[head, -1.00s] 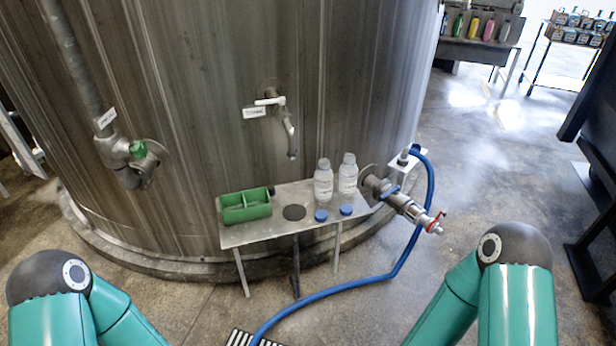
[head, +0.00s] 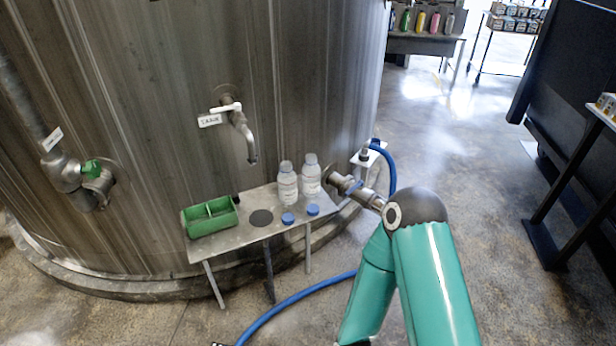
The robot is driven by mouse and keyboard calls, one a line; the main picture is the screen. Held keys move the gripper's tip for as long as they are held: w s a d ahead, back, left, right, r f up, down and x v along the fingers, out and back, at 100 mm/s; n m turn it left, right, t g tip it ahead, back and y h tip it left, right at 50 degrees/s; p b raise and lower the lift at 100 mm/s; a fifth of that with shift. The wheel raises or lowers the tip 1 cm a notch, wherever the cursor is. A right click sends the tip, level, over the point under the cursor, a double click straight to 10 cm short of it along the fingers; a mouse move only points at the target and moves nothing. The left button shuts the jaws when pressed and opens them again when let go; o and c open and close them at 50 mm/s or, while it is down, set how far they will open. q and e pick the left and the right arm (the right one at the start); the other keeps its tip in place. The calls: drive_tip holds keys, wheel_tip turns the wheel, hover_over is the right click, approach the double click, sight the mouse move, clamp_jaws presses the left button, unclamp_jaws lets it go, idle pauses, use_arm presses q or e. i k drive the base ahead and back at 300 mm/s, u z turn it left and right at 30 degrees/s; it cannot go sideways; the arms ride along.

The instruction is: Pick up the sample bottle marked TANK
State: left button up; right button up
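Two clear sample bottles with white labels stand upright and uncapped at the right part of a small metal shelf (head: 225,247) in front of the big steel tank. One is the left bottle (head: 287,186), the other the right bottle (head: 311,177). Their label text is too small to read, so I cannot tell which is marked TANK. A blue cap (head: 288,218) and a second blue cap (head: 313,209) lie in front of them.
A green divided caddy (head: 210,217) sits at the shelf's left, beside a dark round hole (head: 261,217). A tap (head: 240,128) with a tag is above. A blue hose (head: 300,298) crosses the floor.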

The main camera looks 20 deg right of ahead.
sight(311, 171)
drive_tip(key=u, duration=0.05)
drive_tip(key=i, duration=0.95)
drive_tip(key=z, duration=0.1)
